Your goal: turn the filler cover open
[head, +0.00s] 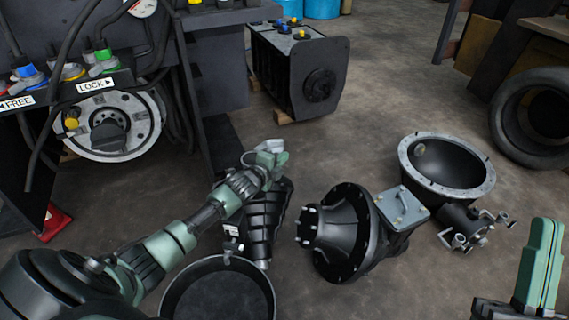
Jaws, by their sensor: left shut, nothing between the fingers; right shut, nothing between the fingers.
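A round pale metal plate (112,122) with a dark knob (109,136) at its middle is on the machine at the left, below the LOCK label (96,85). It looks like the filler cover, but no marking names it so. The FREE label (17,103) is to its left. My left gripper (270,150) is shut and empty, well right of the plate and apart from it, above the floor. My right gripper (548,232) is shut and empty at the lower right edge, far from the plate.
A black finned housing (262,222), a dark flanged housing (345,235) and a bell-shaped casing (445,165) are on the floor. A black box unit (300,70) stands behind. A tyre (545,115) is at right. Hoses hang near the plate.

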